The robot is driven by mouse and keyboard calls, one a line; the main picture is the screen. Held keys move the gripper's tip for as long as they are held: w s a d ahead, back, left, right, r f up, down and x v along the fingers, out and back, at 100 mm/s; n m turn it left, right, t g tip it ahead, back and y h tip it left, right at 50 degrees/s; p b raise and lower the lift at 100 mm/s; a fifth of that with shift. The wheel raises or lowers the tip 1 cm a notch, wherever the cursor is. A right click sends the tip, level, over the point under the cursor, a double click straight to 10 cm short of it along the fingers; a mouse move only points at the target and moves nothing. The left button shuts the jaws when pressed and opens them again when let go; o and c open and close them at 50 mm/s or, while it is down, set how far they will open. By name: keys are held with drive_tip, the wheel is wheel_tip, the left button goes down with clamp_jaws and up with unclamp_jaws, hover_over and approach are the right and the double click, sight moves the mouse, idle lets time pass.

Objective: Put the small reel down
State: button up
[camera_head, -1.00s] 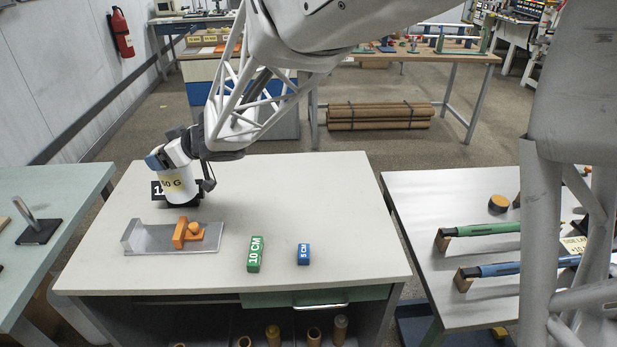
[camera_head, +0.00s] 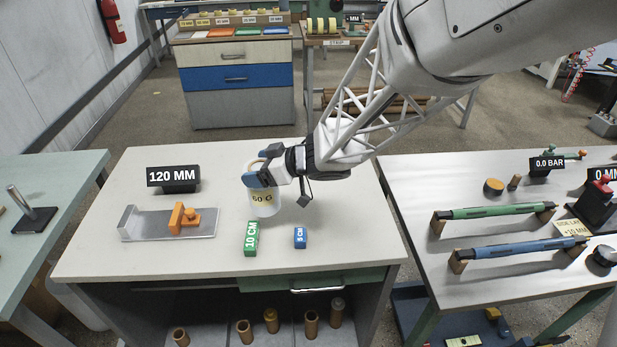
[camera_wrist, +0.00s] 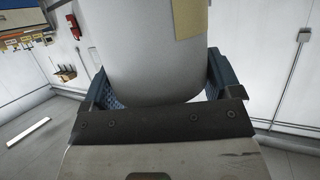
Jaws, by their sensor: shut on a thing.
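The small reel (camera_head: 264,208), a white roll with a yellow "60 G" label, is held upright in my gripper (camera_head: 259,177). In the wrist view the reel (camera_wrist: 150,65) fills the space between the two blue fingers of my gripper (camera_wrist: 157,80). Its lower end is hidden there.
A metal fixture with an orange stop (camera_head: 180,218) and a "120 MM" display (camera_head: 173,178) stand on the left. The table's right side is clear. The right-hand table holds green and blue rods.

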drive_tip(key=s+d+f, duration=0.2)
drive_tip(key=s+d, duration=0.1)
drive_tip(key=d, duration=0.3)
drive_tip(key=shift+a+f, duration=0.1)
drive_tip(key=w+a, duration=0.2)
drive_tip(key=w, duration=0.5)
drive_tip(key=w+a+f, duration=0.1)
drive_tip(key=w+a, duration=0.2)
drive_tip(key=w, duration=0.5)
drive_tip(key=shift+f, duration=0.25)
drive_tip(key=shift+f, duration=1.9)
drive_tip(key=o, duration=1.2)
